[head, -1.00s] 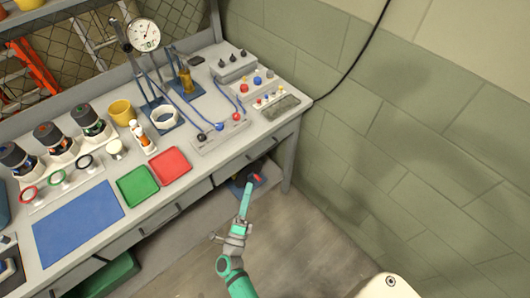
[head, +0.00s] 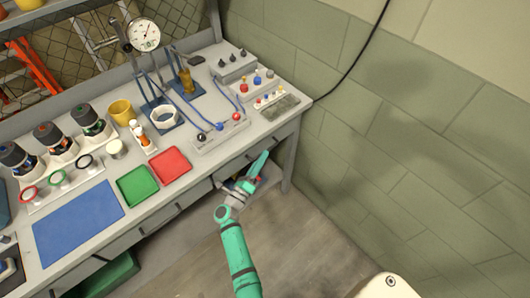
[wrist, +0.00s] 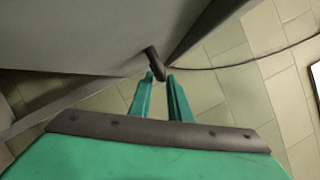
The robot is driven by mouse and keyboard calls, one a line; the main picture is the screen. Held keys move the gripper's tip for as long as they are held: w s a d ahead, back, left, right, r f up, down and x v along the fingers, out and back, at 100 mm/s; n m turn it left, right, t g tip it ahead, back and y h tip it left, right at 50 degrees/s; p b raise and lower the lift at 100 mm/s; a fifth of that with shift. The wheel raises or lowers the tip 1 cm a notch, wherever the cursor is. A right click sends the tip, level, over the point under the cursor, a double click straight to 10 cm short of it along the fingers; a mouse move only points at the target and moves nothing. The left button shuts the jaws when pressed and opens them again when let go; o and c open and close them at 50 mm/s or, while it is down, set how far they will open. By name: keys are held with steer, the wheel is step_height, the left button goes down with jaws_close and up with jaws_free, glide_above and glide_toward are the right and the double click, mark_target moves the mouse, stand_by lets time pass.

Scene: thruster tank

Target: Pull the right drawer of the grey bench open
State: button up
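The grey bench (head: 110,215) runs along the left in the head view. Its right drawer (head: 283,134) is under the right end of the top and looks closed. My gripper (head: 264,157) is in front of this drawer, partly covering its front. In the wrist view, the dark handle (wrist: 154,60) stands out from a grey surface. My gripper (wrist: 160,76) is open there, its two teal fingers apart, with the handle's near end between or just beyond the fingertips. I cannot tell whether they touch it.
Red (head: 170,165) and green (head: 137,186) trays sit near the bench's front edge. A blue mat (head: 78,222) lies farther left. A block wall (head: 400,150) closes off the right side. The floor (head: 320,245) in front is clear.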

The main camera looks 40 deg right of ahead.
steer(key=shift+x, duration=1.5)
jaws_close()
